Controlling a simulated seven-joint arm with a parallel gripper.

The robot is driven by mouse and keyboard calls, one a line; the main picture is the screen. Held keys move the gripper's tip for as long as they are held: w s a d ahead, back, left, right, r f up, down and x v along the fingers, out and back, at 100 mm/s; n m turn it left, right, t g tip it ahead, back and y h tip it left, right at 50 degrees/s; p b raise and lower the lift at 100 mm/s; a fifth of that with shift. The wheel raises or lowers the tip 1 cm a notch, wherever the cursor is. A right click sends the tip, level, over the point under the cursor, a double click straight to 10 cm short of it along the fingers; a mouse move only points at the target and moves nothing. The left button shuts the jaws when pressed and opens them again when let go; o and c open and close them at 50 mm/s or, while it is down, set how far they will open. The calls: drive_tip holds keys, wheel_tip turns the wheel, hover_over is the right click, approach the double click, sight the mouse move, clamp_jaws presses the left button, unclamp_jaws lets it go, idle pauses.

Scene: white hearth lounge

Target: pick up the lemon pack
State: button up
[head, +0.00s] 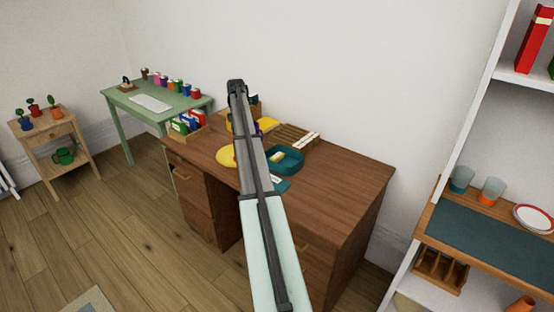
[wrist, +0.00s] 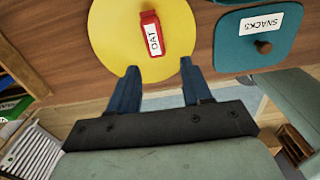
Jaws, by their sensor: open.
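My gripper (wrist: 160,72) is open and empty in the wrist view, its two dark blue fingers pointing at a round yellow mat or plate (wrist: 108,25). A red pack marked OAT (wrist: 150,35) lies on that yellow disc, just beyond the fingertips and between their lines. No pack marked lemon can be read in either view. In the head view, a small yellowish item (head: 277,157) sits in a teal tray (head: 298,168); I cannot tell what it is. My arm hides part of the desk there.
A teal lid marked SNACKS (wrist: 232,58) with a brown knob lies right of the disc. The brown desk (head: 335,178) also bears a slatted wooden rack (head: 286,138) and a box of coloured packs (head: 192,130). Its right part is clear. A shelf (head: 490,235) stands at the right.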

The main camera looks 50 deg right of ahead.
drive_tip(key=s+a+f, duration=0.1)
drive_tip(key=s+a, duration=0.1)
drive_tip(key=s, duration=0.5)
drive_tip(key=h, duration=0.6)
approach(277, 155)
drive_tip(key=x, duration=0.8)
drive_tip(key=shift+d+f, duration=0.1)
drive_tip(key=shift+f, duration=0.3)
drive_tip(key=shift+c, duration=0.5)
drive_tip(key=c, duration=0.7)
